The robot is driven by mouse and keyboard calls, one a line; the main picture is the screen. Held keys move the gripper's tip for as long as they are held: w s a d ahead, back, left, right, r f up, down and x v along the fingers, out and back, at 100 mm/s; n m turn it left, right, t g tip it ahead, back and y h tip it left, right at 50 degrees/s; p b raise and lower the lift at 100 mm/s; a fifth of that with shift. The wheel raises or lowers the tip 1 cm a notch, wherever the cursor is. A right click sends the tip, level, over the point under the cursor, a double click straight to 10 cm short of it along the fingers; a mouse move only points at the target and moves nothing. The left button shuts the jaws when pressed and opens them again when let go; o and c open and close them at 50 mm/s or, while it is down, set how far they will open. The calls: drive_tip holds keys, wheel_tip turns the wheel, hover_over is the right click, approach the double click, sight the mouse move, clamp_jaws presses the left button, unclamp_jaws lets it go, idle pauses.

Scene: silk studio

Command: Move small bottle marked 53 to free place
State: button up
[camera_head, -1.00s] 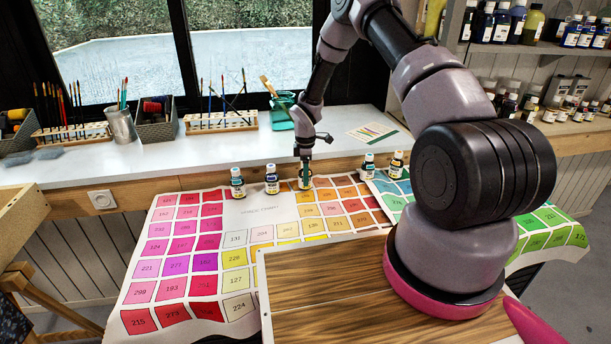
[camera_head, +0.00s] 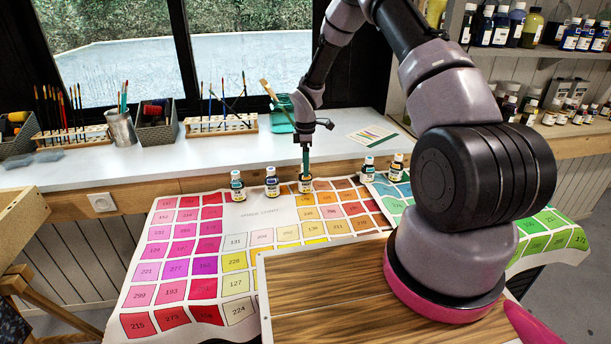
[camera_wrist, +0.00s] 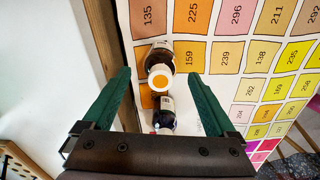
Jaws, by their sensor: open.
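My gripper (camera_head: 306,172) points down with green fingers just over the third small bottle (camera_head: 305,184), near the chart's back edge. In the wrist view my gripper (camera_wrist: 158,76) is open, and a dark bottle with an orange cap top (camera_wrist: 159,77) is between and beyond the fingers, apart from them. In the head view, two more small bottles (camera_head: 237,186) (camera_head: 272,182) stand left of the gripper. I cannot read 53 on any label.
Two small bottles (camera_head: 368,166) (camera_head: 397,164) stand to the right. The colour chart (camera_head: 262,214) has a bare strip near the bottles on the left. A white windowsill (camera_head: 205,160) behind holds brush racks (camera_head: 220,124) and a teal container (camera_head: 281,118). A wooden board (camera_head: 320,270) is in front.

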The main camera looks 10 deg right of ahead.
wheel_tip(320, 180, up, 6)
drive_tip(key=s+d+r+m+t, duration=0.2)
drive_tip(key=s+r+m, duration=0.35)
drive_tip(key=r, duration=0.85)
drive_tip(key=s+d+r+m+t, duration=0.1)
drive_tip(key=s+d+r+m, duration=0.4)
drive_tip(key=r, duration=0.8)
drive_tip(key=s+r+m+t, duration=0.1)
drive_tip(key=s+r+m, duration=0.2)
drive_tip(key=s, duration=0.5)
drive_tip(key=s+r+m+t+y, duration=0.1)
drive_tip(key=s+r+m, duration=0.2)
drive_tip(key=s, duration=0.4)
drive_tip(key=s+a+r+m+t+y, duration=0.1)
drive_tip(key=s+r+m, duration=0.3)
drive_tip(key=s, duration=0.4)
drive_tip(key=shift+s+r+t, duration=0.3)
drive_tip(key=shift+r+t, duration=0.3)
drive_tip(key=shift+r, duration=0.15)
